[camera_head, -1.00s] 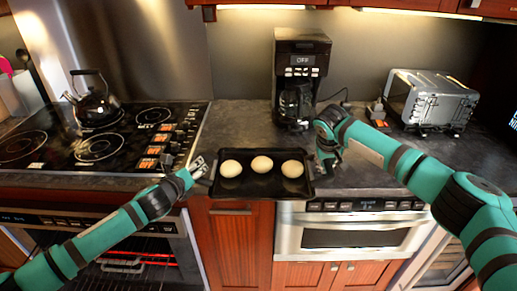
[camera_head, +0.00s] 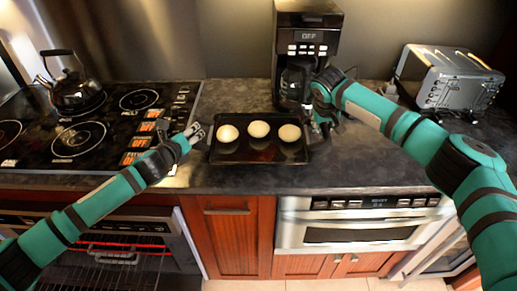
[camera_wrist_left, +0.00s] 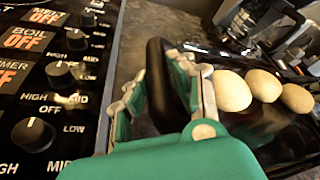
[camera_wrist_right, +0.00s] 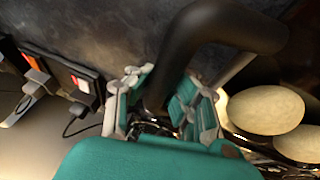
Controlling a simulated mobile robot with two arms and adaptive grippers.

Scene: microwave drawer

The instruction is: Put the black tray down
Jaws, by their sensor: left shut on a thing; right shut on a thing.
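The black tray (camera_head: 262,153) is over the dark countertop in the head view, with three round pale dough balls (camera_head: 258,129) in a row on it. It looks level; I cannot tell whether it touches the counter. My left gripper (camera_head: 200,137) is shut on the tray's left handle, a black loop (camera_wrist_left: 158,80) in the left wrist view. My right gripper (camera_head: 318,128) is at the tray's right end, shut on its right handle, a thick black bar (camera_wrist_right: 225,28) in the right wrist view.
A coffee maker (camera_head: 304,50) stands right behind the tray. A stove (camera_head: 95,130) with a kettle (camera_head: 72,85) is at the left, a toaster (camera_head: 450,80) at the right. Bare counter (camera_head: 235,180) lies in front of the tray, above a steel microwave drawer (camera_head: 355,229).

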